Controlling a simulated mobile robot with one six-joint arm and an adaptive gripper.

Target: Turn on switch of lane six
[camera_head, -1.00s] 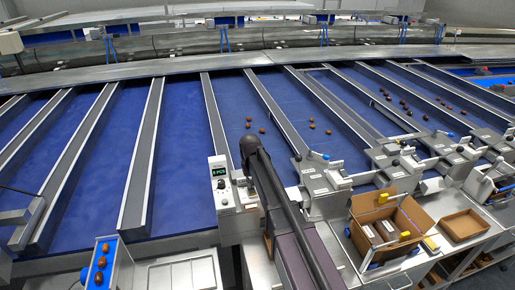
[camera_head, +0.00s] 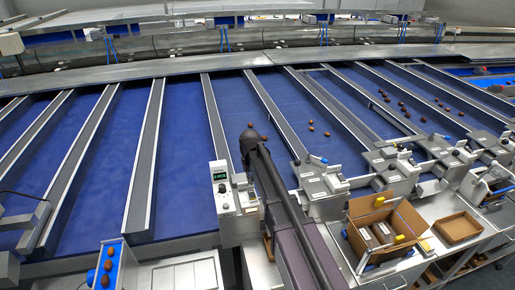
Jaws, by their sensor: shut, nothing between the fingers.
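Blue conveyor lanes (camera_head: 190,150) run side by side, split by grey dividers (camera_head: 215,120). At the near end of a middle lane stands a white control box (camera_head: 219,171) with a green display and dark knobs. Similar grey units (camera_head: 322,184) stand at the near ends of lanes to the right. I cannot tell which switch belongs to lane six. My dark arm rises from the bottom centre, just right of the control box, and hides part of the lane. My gripper is not visible.
Brown dates (camera_head: 311,121) lie on several lanes. An open cardboard box (camera_head: 414,219) and a shallow brown tray (camera_head: 458,228) stand on a metal table at the right. A blue-and-white unit (camera_head: 121,268) with round brown items is at lower left.

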